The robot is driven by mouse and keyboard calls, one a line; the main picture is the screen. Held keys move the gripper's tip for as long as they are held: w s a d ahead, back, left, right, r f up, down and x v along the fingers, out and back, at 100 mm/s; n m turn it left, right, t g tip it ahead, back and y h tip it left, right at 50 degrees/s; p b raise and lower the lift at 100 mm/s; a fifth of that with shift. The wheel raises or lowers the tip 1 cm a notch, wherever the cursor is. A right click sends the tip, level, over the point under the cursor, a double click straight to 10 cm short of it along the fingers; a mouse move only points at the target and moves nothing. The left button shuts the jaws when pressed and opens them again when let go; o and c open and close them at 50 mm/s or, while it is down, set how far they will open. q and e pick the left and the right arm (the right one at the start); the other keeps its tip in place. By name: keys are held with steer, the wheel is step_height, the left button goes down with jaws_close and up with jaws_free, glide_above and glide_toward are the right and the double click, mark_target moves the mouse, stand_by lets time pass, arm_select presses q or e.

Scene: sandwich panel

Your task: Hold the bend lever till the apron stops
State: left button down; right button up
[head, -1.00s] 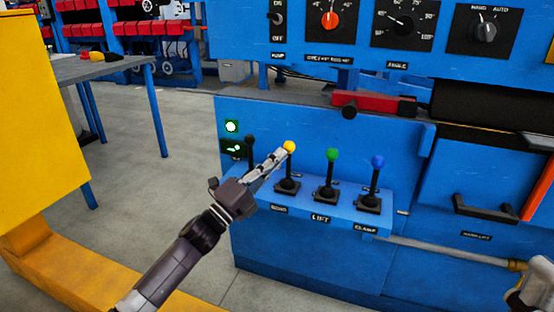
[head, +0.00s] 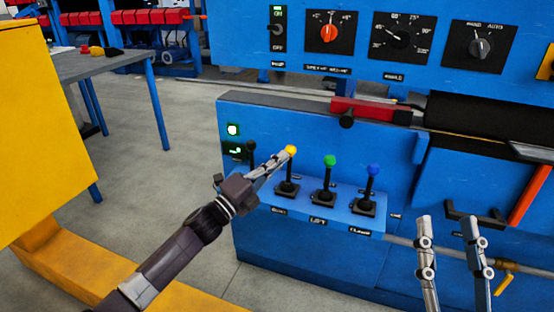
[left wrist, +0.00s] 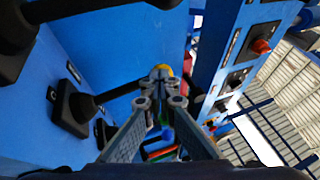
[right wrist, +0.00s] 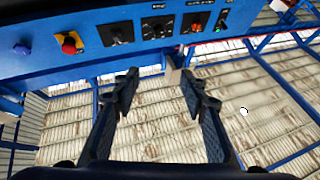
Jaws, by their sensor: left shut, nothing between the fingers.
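The bend lever, with a yellow knob (head: 291,150) and black stem, stands leftmost of the coloured-knob levers on the blue panel's ledge (head: 335,215). My left gripper (head: 284,157) is shut, with its fingertips at the yellow knob. In the left wrist view the yellow knob (left wrist: 162,71) shows just beyond the fingertips (left wrist: 160,98); I cannot tell whether they touch. My right gripper (head: 448,220) is open and empty, in front of the panel's right part. Its spread fingers also show in the right wrist view (right wrist: 158,85). I cannot make out the apron for certain.
Green-knob (head: 330,161) and blue-knob (head: 373,169) levers stand right of the bend lever; a black-knob lever (head: 251,146) is at left. Dials (head: 402,37) sit above. A yellow machine body (head: 45,130) and a table (head: 100,64) stand left. Floor between is clear.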

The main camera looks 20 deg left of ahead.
arm_select(q)
steer(key=shift+w+r+p, duration=0.1)
steer(key=shift+w+p, duration=0.1)
steer(key=shift+p, duration=0.3)
arm_select(e)
step_height(320, 180, down, 6)
steer(key=w+g+h, duration=0.1)
steer(key=w+g, duration=0.1)
steer(key=g, duration=0.1)
steer(key=shift+w+f, duration=0.2)
steer(key=shift+w, duration=0.2)
stand_by(0.7)
